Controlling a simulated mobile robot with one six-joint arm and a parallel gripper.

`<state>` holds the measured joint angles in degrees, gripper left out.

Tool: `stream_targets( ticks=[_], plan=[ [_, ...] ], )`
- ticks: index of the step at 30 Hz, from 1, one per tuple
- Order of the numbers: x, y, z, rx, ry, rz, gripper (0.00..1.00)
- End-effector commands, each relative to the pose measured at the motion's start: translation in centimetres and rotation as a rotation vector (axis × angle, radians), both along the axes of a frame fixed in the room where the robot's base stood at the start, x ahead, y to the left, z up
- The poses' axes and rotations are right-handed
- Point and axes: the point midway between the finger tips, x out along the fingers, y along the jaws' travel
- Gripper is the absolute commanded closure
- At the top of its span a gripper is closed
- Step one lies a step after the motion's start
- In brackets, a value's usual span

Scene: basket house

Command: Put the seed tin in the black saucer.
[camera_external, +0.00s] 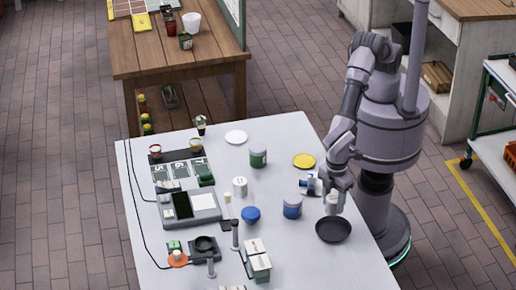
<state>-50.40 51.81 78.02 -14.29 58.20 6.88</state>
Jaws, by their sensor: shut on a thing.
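My gripper (334,192) points down near the right edge of the white table, just behind the black saucer. It is shut on a small pale tin (331,204), which I take to be the seed tin; its label is too small to read. The fingers partly hide the tin. The black saucer (333,230) is a round dark dish lying on the table and looks empty. The tin's lower end shows right at the saucer's far rim; I cannot tell whether it is above the dish or touching it.
A blue-grey tin (292,207) stands just left of the saucer, with a blue bowl (250,214) farther left. A yellow saucer (304,161), a white saucer (236,137) and a green tin (258,156) are farther back. Green-and-white boxes (257,260) stand at front left.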

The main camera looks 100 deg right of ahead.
Motion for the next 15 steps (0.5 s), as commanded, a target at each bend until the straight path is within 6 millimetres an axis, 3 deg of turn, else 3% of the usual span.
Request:
stream_targets(
  ticks=[8,15],
  plan=[
    [0.5,0.5,-3.7,0.0,0.0,-0.001,0.96],
    [0.5,0.6,-3.5,0.001,0.0,-0.001,0.96]
  ],
)
